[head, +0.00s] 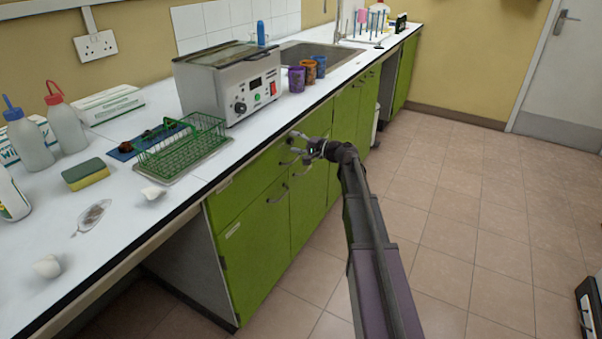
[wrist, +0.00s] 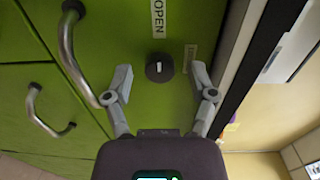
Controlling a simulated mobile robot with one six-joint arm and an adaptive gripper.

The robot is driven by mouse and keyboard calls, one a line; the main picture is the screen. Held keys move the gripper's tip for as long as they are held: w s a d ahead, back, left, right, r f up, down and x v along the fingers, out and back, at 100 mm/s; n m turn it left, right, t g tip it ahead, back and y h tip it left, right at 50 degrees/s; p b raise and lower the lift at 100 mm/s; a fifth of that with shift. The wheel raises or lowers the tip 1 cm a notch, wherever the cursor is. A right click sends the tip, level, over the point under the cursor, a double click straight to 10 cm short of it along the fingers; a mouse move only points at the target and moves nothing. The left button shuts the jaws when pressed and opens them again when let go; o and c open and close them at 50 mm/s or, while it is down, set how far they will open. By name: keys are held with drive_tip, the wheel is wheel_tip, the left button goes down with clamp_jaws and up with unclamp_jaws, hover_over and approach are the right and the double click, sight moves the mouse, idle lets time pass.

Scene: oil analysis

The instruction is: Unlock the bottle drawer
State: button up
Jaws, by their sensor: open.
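A green drawer front (wrist: 110,25) fills much of the wrist view. It carries a dark round lock knob (wrist: 160,68) with a short white mark that stands nearly upright in the picture. A white label (wrist: 158,18) reading "OPEN" sits above the knob in the picture, turned sideways. My gripper (wrist: 162,75) is open and empty, with one finger on each side of the knob. I cannot tell whether the fingers touch it. In the head view my gripper (head: 303,146) is at the green cabinet fronts, hiding the knob.
A metal bar handle (wrist: 72,50) lies close to the left finger; another handle (wrist: 48,115) is farther left. The white worktop (head: 225,158) overhangs above, holding a green wire basket (head: 180,148) and a metal bath (head: 230,82).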

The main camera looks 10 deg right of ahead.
drive_tip(key=m, duration=0.6)
drive_tip(key=m+b, duration=0.1)
drive_tip(key=m, duration=0.5)
drive_tip(key=shift+f+m+y, duration=0.1)
drive_tip(key=shift+m+y, duration=0.2)
drive_tip(key=shift+m, duration=0.1)
drive_tip(key=v, duration=1.4)
drive_tip(key=s+a+r+n+g+h+p, duration=0.3)
drive_tip(key=s+a+n+g+p, duration=0.4)
drive_tip(key=a+p, duration=0.55)
drive_tip(key=s+a+r+n+g+h+p, duration=0.1)
drive_tip(key=s+r+n+h+p, duration=0.2)
drive_tip(key=s+n+p, duration=0.2)
drive_tip(key=s+a+r+n+g+h+p, duration=0.2)
drive_tip(key=s+n+h+p, duration=0.1)
drive_tip(key=s+p, duration=0.4)
drive_tip(key=shift+s+r+n+g+h+p, duration=0.3)
drive_tip(key=shift+s+r+n+p, duration=0.05)
drive_tip(key=shift+n+p, duration=0.55)
